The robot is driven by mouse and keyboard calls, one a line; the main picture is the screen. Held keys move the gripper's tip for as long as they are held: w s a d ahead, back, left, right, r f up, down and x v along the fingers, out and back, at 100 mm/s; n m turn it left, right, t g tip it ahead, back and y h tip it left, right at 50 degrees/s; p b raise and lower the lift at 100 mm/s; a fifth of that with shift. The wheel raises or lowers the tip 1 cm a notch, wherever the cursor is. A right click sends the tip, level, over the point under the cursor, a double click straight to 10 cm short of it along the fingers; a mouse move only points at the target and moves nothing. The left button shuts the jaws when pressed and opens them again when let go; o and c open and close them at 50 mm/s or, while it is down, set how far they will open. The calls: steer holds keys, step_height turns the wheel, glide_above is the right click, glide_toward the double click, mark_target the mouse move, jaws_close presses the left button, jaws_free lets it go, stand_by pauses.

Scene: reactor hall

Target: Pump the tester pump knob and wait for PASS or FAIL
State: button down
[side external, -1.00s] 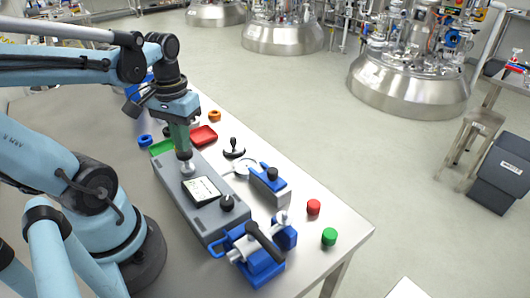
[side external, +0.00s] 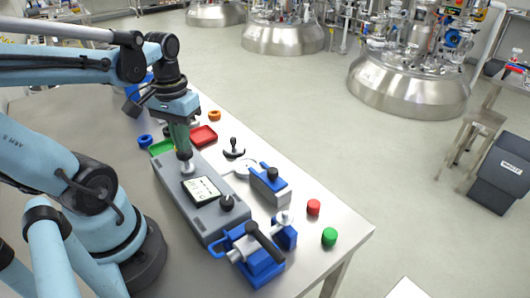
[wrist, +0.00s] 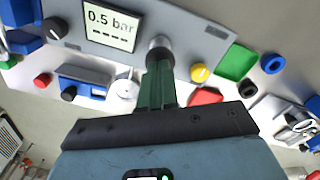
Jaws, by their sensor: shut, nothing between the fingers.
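The grey tester (side external: 172,178) lies along the table under my gripper. Its metal pump knob (side external: 186,166) stands at the far end and also shows in the wrist view (wrist: 160,45). The tester's screen (wrist: 110,22) reads "0.5 bar" with a row of dashes below; it is too small to read in the side view (side external: 201,189). A black dial (side external: 227,203) sits nearer the tester's front end.
A blue valve assembly (side external: 256,252) stands at the tester's front end. A blue-grey block with a black knob (side external: 270,184), red cap (side external: 313,207) and green cap (side external: 329,236) lie to the right. Red (side external: 204,136) and green (wrist: 236,62) trays lie beyond. The table's front right corner is clear.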

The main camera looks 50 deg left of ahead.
steer(key=shift+f, duration=0.25)
steer(key=shift+f, duration=1.55)
steer(key=shift+r, duration=2.25)
steer(key=shift+f, duration=0.15)
steer(key=shift+f, duration=0.35)
